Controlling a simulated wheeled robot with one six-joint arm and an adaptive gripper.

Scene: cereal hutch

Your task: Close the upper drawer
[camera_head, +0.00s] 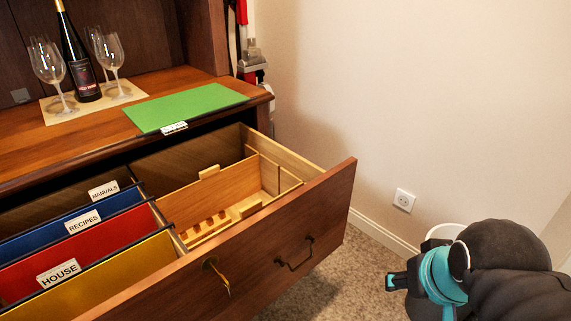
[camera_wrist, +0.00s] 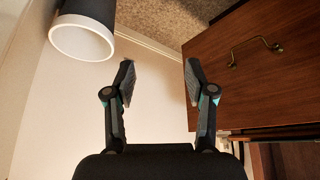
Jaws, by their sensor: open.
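The upper drawer (camera_head: 290,262) of the wooden hutch is pulled far out in the head view. Its front has a dark handle (camera_head: 294,256) and a keyhole with a key (camera_head: 216,274). Inside are coloured folders (camera_head: 110,232) and a wooden divider tray (camera_head: 226,192). My gripper (camera_head: 391,282) is to the right of the drawer front, apart from it. In the wrist view my gripper (camera_wrist: 158,78) is open and empty, its fingers spread. A wooden drawer front (camera_wrist: 245,75) with a brass handle (camera_wrist: 256,50) lies to the right of the fingers there; I cannot tell which drawer it is.
A bottle (camera_head: 78,52) and wine glasses (camera_head: 48,62) stand on the hutch top beside a green folder (camera_head: 188,106). A white-rimmed dark bin (camera_wrist: 85,30) is close to the left finger in the wrist view. The wall has a socket (camera_head: 404,200). Carpet (camera_head: 345,278) is clear before the drawer.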

